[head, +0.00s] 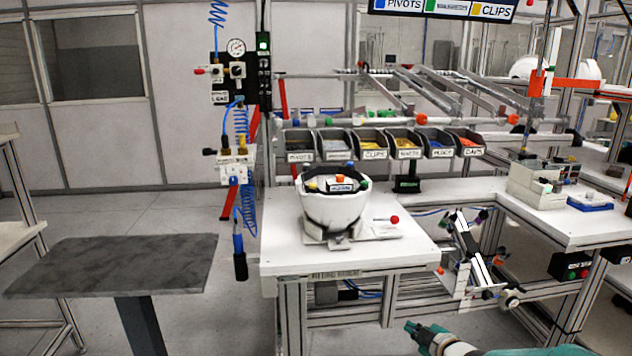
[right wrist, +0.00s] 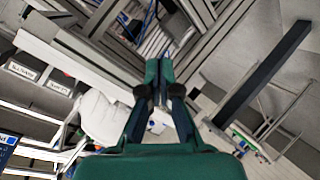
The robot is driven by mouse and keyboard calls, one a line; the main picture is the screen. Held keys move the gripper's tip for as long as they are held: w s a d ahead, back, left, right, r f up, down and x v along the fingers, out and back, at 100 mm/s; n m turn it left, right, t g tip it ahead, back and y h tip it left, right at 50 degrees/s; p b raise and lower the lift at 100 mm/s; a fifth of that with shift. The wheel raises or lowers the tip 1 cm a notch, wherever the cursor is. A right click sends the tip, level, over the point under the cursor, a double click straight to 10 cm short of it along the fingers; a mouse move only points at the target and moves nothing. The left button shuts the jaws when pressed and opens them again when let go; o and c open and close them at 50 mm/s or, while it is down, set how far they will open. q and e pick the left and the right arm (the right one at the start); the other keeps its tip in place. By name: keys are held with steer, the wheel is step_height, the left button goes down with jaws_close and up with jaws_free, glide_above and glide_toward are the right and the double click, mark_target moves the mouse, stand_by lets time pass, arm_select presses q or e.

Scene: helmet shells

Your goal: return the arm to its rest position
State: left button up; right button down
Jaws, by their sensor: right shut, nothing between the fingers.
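My right gripper (head: 427,334) is at the bottom of the head view, low in front of the workbench and clear of it. Its arm comes in from the lower right. In the right wrist view the two green fingers (right wrist: 159,80) meet at their tips, with nothing between them. My left gripper is in neither view. The white helmet shell (head: 334,208) sits upside down on a fixture on the bench, open side up, with small coloured parts at its rim. A white rounded shape, probably the shell (right wrist: 100,117), shows left of the fingers in the right wrist view.
The white workbench (head: 290,258) has an aluminium frame beneath. A dark grey table (head: 110,265) stands at left. Labelled bins (head: 374,145) line the bench's back. A blue coiled hose with a tool (head: 239,255) hangs at the bench's left edge. A tilted bracket (head: 470,255) juts out at right.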

steer(key=s+a+f+m+g+p, duration=0.1)
steer(key=s+a+f+m+g, duration=0.25)
steer(key=s+f, duration=0.5)
steer(key=s+a+f+m+g+p, duration=0.1)
steer(key=s+a+f+m+g, duration=0.15)
steer(key=s+a+f, duration=0.45)
steer(key=s+f+m+g, duration=0.2)
steer(key=s+m+g, duration=0.1)
steer(key=s, duration=0.9)
steer(key=s+f+m+g, duration=0.2)
steer(key=s+m, duration=0.4)
steer(key=s, duration=0.6)
steer(key=shift+a+f+g, duration=0.4)
steer(key=shift+a+f, duration=0.05)
steer(key=shift+f, duration=0.25)
